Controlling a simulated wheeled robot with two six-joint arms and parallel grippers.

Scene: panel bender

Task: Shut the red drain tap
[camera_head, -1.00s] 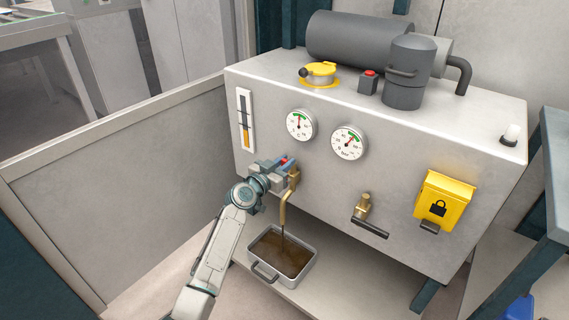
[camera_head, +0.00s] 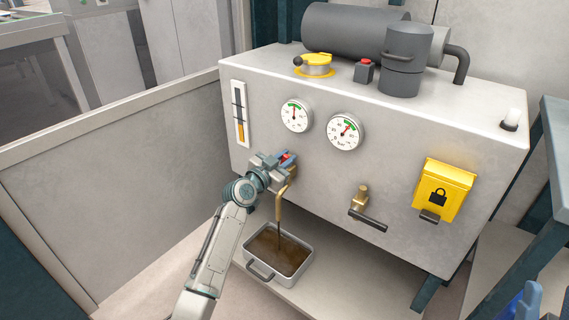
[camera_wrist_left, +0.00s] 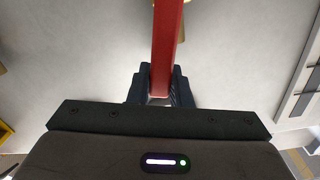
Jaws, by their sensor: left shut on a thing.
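The red drain tap's lever (camera_wrist_left: 166,45) runs up through the left wrist view, between the dark fingers of my left gripper (camera_wrist_left: 160,85). In the head view my left gripper (camera_head: 284,160) is shut on the lever at the tank's front, and only a little red (camera_head: 285,155) shows between its fingers. The brass spout (camera_head: 281,203) bends down below the gripper. A thin brown stream runs from it into the grey drip tray (camera_head: 307,263), which holds brown liquid. Much of the tap's body is hidden behind the gripper. My right gripper is not in view.
The grey tank (camera_head: 400,185) carries two round gauges, a level glass (camera_head: 240,115) and a yellow lock box (camera_head: 443,190). A second brass valve with a dark lever (camera_head: 368,220) sits to the right. A low panel (camera_head: 110,170) stands to the left.

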